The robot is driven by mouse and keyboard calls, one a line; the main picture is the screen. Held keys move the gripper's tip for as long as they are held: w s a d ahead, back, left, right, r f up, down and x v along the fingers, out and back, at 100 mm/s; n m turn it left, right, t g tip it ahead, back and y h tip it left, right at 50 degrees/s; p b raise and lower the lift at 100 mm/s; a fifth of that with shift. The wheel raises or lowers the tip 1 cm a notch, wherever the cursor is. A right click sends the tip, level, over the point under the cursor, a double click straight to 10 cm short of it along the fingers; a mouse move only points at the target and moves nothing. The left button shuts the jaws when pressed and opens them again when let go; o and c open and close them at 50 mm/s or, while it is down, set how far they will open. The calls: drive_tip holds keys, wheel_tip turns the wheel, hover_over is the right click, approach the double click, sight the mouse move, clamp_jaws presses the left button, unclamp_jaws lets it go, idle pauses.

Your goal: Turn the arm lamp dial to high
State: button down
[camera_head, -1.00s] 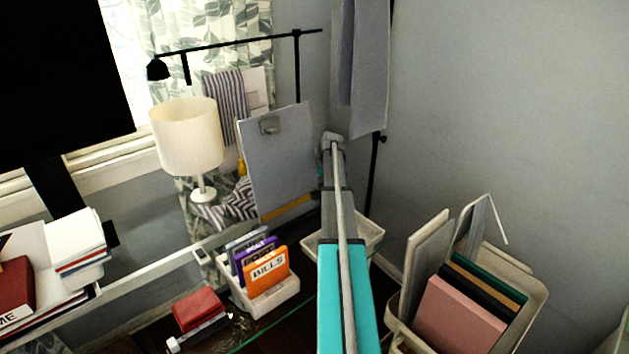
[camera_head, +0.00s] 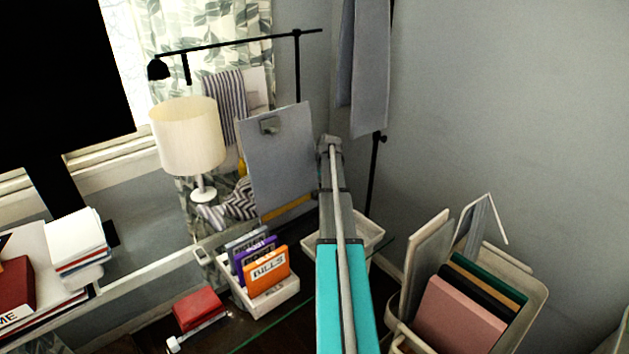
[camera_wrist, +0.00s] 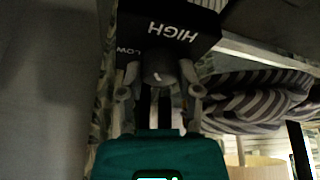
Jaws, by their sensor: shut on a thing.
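The arm lamp (camera_head: 230,43) is black, with a long thin arm on a pole in front of the window and its small head at the left end. In the wrist view a black box (camera_wrist: 205,18) carries the words HIGH and LOW, upside down. A grey round dial (camera_wrist: 158,72) sticks out from it near those words. My gripper (camera_wrist: 160,88) has its fingers on both sides of the dial and is shut on it. The dial's exact setting is not clear. In the head view the gripper and dial are hidden behind my arm and a grey clipboard.
A white table lamp (camera_head: 190,137) and the grey clipboard (camera_head: 277,160) stand left of my arm. A white holder with orange and purple books (camera_head: 268,270) is below. A bin of folders (camera_head: 535,310) stands at right. Striped cloth (camera_wrist: 250,100) lies beside the box.

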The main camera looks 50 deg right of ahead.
drive_tip(key=shift+c, duration=1.5)
unclamp_jaws()
drive_tip(key=shift+d+r+p, duration=0.15)
drive_tip(key=shift+r+p, duration=0.4)
drive_tip(key=shift+p, duration=0.05)
drive_tip(key=s+d+r+n+y+p, duration=0.1)
drive_tip(key=r+n+p, duration=0.2)
drive_tip(key=r+p, duration=0.3)
drive_tip(key=s+d+r+n+g+y+p, duration=0.1)
drive_tip(key=s+d+r+n+p, duration=0.1)
drive_tip(key=r+p, duration=0.3)
drive_tip(key=shift+s+d+r+n+p, duration=0.25)
drive_tip(key=shift+r+n+p, duration=0.15)
drive_tip(key=shift+n, duration=0.1)
drive_tip(key=shift+f, duration=0.2)
